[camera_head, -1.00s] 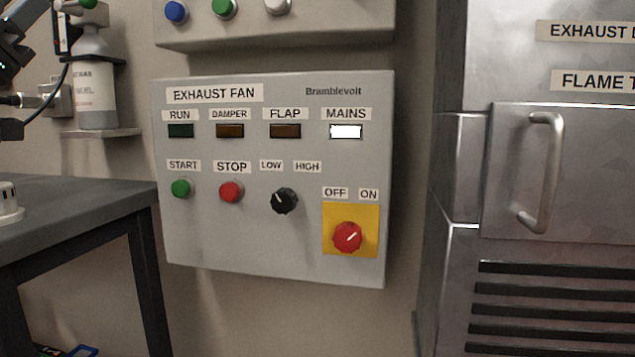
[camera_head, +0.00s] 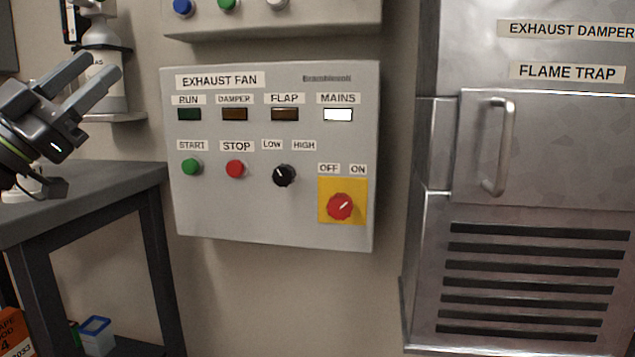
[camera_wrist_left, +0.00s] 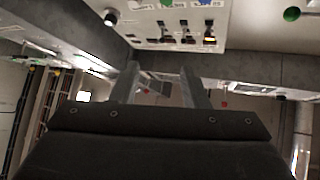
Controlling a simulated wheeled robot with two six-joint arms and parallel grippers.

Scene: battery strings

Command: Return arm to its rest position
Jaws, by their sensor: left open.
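My left gripper (camera_head: 90,82) is at the left edge of the head view, in front of the bench and the bottle. Its two fingers are apart with nothing between them, and they also show in the left wrist view (camera_wrist_left: 158,85). It is clear of the exhaust fan panel (camera_head: 277,230). On that panel the MAINS lamp (camera_head: 338,115) is lit white; the RUN, DAMPER and FLAP lamps look dark. The red rotary switch (camera_head: 340,206) sits on a yellow plate with its pointer tilted to the upper right. My right gripper is not in view.
A dark bench (camera_head: 100,180) stands at the left under my left gripper. A bottle (camera_head: 104,75) sits on a wall shelf behind it. A metal cabinet (camera_head: 550,160) with a handle (camera_head: 499,147) stands at the right. The space before the panel is clear.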

